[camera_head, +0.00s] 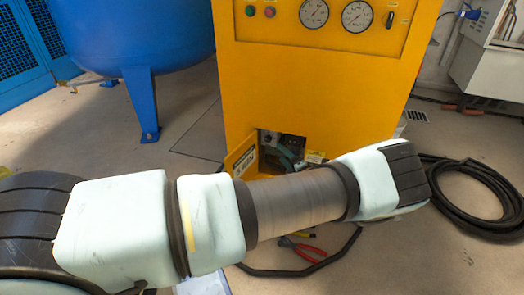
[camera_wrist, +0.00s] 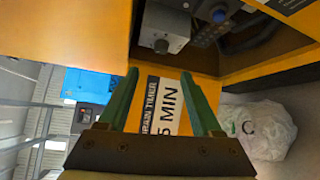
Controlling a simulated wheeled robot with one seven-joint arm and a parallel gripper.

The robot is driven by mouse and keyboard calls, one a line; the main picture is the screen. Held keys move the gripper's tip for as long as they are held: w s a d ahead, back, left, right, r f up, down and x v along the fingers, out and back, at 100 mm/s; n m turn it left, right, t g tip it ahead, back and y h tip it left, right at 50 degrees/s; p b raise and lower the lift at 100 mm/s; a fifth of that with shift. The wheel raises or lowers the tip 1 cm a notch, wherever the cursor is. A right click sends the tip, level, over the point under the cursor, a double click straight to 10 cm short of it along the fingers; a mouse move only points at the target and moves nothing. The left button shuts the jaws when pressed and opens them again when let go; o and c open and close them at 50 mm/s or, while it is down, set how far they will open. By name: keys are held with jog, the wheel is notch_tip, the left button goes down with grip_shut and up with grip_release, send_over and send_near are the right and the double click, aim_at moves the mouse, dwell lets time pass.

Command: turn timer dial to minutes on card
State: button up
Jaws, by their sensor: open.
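A white card (camera_wrist: 165,105) with black print is on the yellow panel in the wrist view. I read "RAIN TIMER" and "5 MIN"; the start of each line is cut off or hidden by the left finger. A grey box (camera_wrist: 167,24) with a small dark round part on its face, perhaps the timer dial (camera_wrist: 160,46), sits above the card in the recess. Any scale on it is too small to read. My gripper (camera_wrist: 160,74) is open, with its green fingers apart and nothing between them, below the box in the picture. In the head view my arm partly hides the recess.
The yellow cabinet (camera_head: 320,95) has a low recess with an open yellow door (camera_head: 241,155). A blue tank (camera_head: 140,30) stands left. Red-handled pliers (camera_head: 303,250) and a black hose (camera_head: 465,185) lie on the floor. A whitish bag (camera_wrist: 262,128) shows right.

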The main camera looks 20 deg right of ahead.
aim_at(268, 140)
jog(key=w, duration=0.3)
jog(key=w+f+b, duration=0.1)
jog(key=w, duration=0.6)
jog(key=shift+w+f+b, duration=0.2)
jog(key=shift+w+b, duration=0.05)
jog(key=shift+b, duration=0.05)
jog(key=shift+c, duration=0.3)
grip_shut()
